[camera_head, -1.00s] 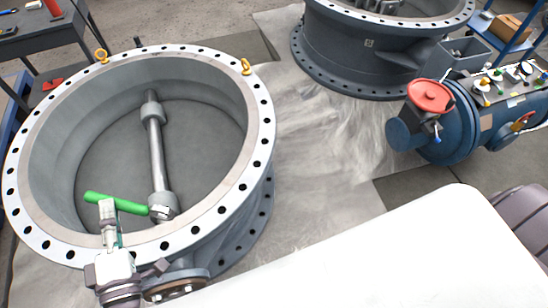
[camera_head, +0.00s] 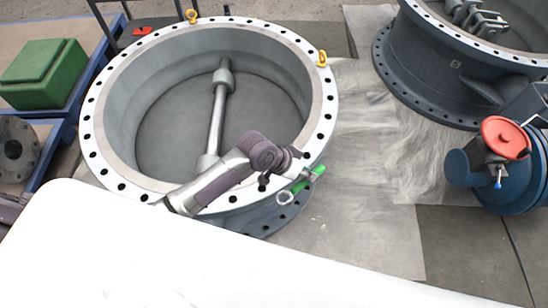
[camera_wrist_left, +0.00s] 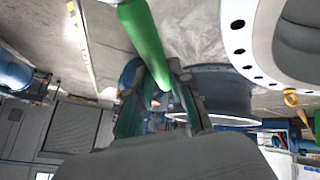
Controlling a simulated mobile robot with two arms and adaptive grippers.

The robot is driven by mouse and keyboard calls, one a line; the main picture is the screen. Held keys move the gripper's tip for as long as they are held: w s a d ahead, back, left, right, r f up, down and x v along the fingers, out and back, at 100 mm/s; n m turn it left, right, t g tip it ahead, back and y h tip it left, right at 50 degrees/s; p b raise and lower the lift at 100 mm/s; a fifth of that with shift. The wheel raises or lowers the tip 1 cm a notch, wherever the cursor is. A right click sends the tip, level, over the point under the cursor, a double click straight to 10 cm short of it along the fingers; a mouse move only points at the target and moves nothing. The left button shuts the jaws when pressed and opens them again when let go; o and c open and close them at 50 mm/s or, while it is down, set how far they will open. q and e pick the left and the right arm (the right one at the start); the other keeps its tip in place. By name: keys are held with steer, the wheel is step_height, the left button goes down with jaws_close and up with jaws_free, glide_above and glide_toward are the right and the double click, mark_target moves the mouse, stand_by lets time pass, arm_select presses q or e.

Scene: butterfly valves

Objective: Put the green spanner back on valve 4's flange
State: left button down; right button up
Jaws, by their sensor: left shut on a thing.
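The green spanner (camera_head: 309,181) is held at the near right side of a large grey valve, just outside its flange as seen from above. Its ring end (camera_head: 286,197) points toward me. My left gripper (camera_head: 304,174) is shut on it, with the arm reaching over the front of the flange. In the left wrist view the spanner's green handle (camera_wrist_left: 145,42) runs between the fingers (camera_wrist_left: 160,92). The valve's pale drilled flange (camera_head: 120,178) faces up, and I see no valve number. I cannot tell whether the spanner touches the flange. My right gripper is out of view.
My white body covers the front.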

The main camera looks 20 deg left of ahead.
arm_select(q)
steer(key=w+a+f+m+y, duration=0.1)
steer(key=w+a+f+m, duration=0.1)
steer(key=a, duration=0.3)
steer(key=w+a+f+m+y, duration=0.1)
steer(key=w+a+f+m, duration=0.15)
steer(key=a, duration=0.25)
steer(key=b, duration=0.8)
glide_above(280, 180)
steer(key=s+a, duration=0.1)
steer(key=a, duration=0.1)
steer(key=shift+m, duration=0.25)
step_height(280, 180, down, 9)
steer(key=shift+f, duration=0.2)
steer(key=shift+f+b, duration=0.5)
steer(key=shift+f, duration=0.2)
steer(key=c, duration=1)
jaws_free()
steer(key=shift+o, duration=0.2)
steer(key=shift+s, duration=0.1)
